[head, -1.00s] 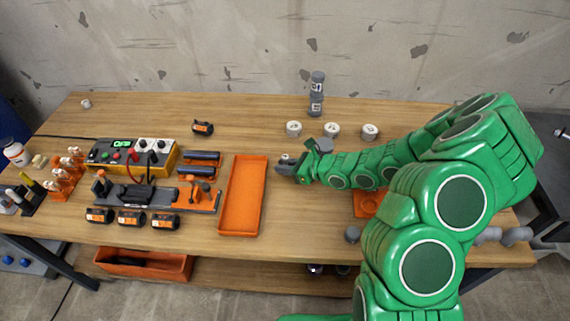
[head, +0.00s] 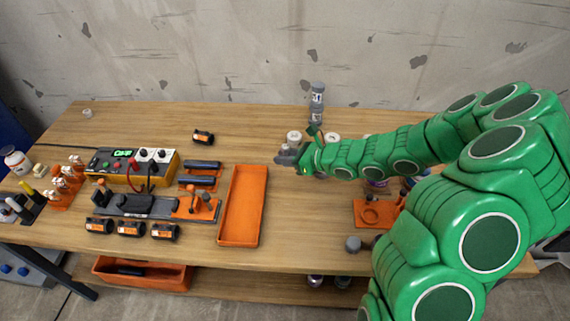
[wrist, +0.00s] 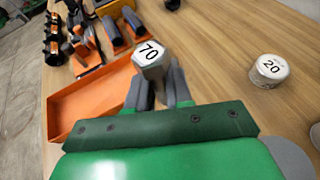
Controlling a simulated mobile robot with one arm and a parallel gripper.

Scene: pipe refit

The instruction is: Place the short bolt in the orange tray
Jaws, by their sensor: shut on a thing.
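In the wrist view my gripper (wrist: 158,92) is shut on a grey bolt with a white hexagonal top marked 70 (wrist: 150,53). The bolt's lower part is hidden by the fingers. Its length cannot be seen. In the head view my gripper (head: 286,156) is above the table, right of the orange tray (head: 263,206) and near its far end. The tray looks empty and also shows at the left of the wrist view (wrist: 62,118). A white-topped piece marked 20 (wrist: 270,68) stands on the table to the right of my gripper.
White-topped pieces (head: 332,136) stand behind my arm, near a stacked grey cylinder (head: 317,95). A yellow control box (head: 130,168), dark cylinders in holders (head: 201,165) and a tool rack (head: 150,205) lie left of the tray. An orange fixture (head: 372,213) is to the right.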

